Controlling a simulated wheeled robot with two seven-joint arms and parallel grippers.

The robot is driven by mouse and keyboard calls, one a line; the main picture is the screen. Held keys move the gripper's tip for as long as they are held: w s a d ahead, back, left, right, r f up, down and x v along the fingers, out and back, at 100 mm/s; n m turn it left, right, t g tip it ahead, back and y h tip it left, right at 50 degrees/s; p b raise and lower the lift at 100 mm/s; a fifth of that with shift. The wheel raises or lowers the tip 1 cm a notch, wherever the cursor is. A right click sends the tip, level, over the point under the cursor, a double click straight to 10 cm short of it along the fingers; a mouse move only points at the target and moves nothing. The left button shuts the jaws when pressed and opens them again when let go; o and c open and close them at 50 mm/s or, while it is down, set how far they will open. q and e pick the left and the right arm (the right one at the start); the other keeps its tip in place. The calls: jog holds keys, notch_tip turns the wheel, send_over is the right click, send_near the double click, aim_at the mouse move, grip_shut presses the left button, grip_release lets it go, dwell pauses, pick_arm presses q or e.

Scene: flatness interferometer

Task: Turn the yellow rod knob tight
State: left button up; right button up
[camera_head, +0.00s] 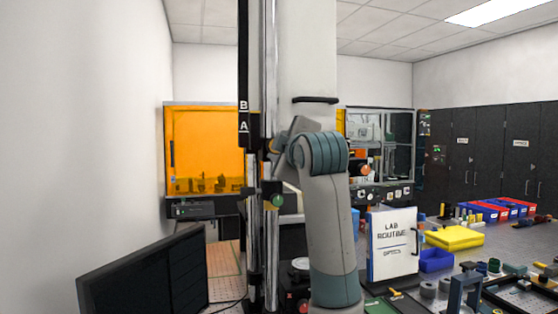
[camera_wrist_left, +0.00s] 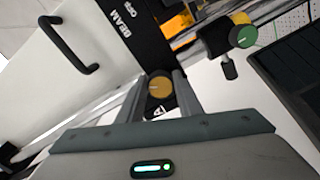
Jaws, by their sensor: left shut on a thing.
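The yellow rod knob (camera_wrist_left: 160,87) sits between the two fingers of my left gripper (camera_wrist_left: 160,98) in the left wrist view, beside a black part marked A. The gripper is shut on it. In the head view my left arm rises in the middle and its gripper (camera_head: 280,147) reaches the tall post just below the letter A (camera_head: 243,126). The knob is mostly hidden there by my gripper and wrist. My right gripper is not in view.
A green knob (camera_head: 277,200) sits lower on the post; it also shows in the left wrist view (camera_wrist_left: 243,36). A dark monitor (camera_head: 145,275) stands at left front. A white "LAB ROUTINE" board (camera_head: 393,245) and a cluttered bench are at right.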

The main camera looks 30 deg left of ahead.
pick_arm(q)
jog(key=shift+n+b, duration=0.55)
jog(key=shift+n, duration=2.65)
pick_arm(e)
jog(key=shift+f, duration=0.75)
pick_arm(q)
jog(key=o, duration=1)
jog(key=shift+o, duration=0.2)
jog(key=shift+r, duration=0.1)
jog(key=shift+s+d, duration=0.1)
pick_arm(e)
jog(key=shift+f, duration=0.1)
pick_arm(q)
jog(key=b+v, duration=0.6)
jog(key=v, duration=1.1)
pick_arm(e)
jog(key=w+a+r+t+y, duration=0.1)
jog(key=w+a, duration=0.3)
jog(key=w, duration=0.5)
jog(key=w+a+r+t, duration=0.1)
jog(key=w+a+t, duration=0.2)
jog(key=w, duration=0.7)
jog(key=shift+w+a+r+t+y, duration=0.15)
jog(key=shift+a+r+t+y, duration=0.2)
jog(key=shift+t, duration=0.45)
